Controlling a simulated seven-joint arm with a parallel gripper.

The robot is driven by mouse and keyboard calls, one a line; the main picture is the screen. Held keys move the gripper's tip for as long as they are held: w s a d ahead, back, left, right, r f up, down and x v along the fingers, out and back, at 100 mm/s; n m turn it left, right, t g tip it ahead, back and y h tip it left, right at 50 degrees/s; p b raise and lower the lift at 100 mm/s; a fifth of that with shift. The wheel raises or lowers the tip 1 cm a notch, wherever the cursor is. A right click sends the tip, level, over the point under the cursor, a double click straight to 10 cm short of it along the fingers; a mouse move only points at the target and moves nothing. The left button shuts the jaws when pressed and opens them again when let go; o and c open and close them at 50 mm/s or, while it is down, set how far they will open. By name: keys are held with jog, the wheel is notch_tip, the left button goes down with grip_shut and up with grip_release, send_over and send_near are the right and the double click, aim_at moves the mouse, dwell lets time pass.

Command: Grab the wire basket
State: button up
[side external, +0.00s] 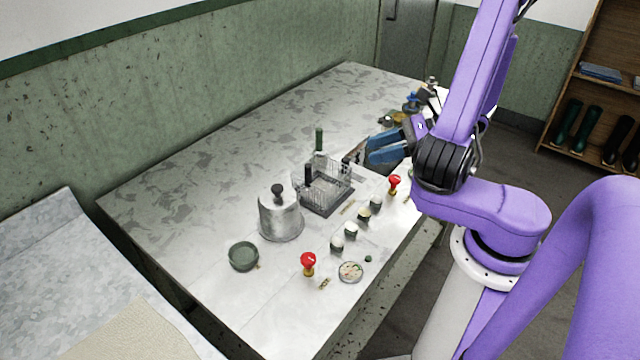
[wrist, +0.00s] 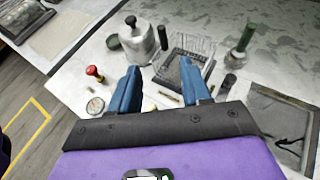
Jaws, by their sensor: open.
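The wire basket (side external: 328,188) is an open wire-sided box on a dark base. It stands upright on the mottled worktop, beside a metal canister. In the wrist view the basket (wrist: 192,52) lies ahead of my gripper, mostly beyond the right fingertip. My gripper (wrist: 159,66) has two blue fingers spread apart with nothing between them. In the side view my gripper (side external: 370,150) is above the worktop, to the right of the basket and apart from it. The right finger hides a little of the basket's near part in the wrist view.
The metal canister (side external: 281,215) with a black knob stands close left of the basket. A green-necked bottle (side external: 319,140) is behind it. A green bowl (side external: 243,256), red-topped stamps (side external: 308,263) and several small cups (side external: 350,231) stand nearby. The worktop's far left is clear.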

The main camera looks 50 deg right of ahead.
aim_at(309, 187)
jog(key=x, duration=1.7)
jog(key=shift+w+r, duration=0.1)
jog(key=shift+w, duration=0.05)
jog(key=shift+c, duration=0.4)
grip_shut()
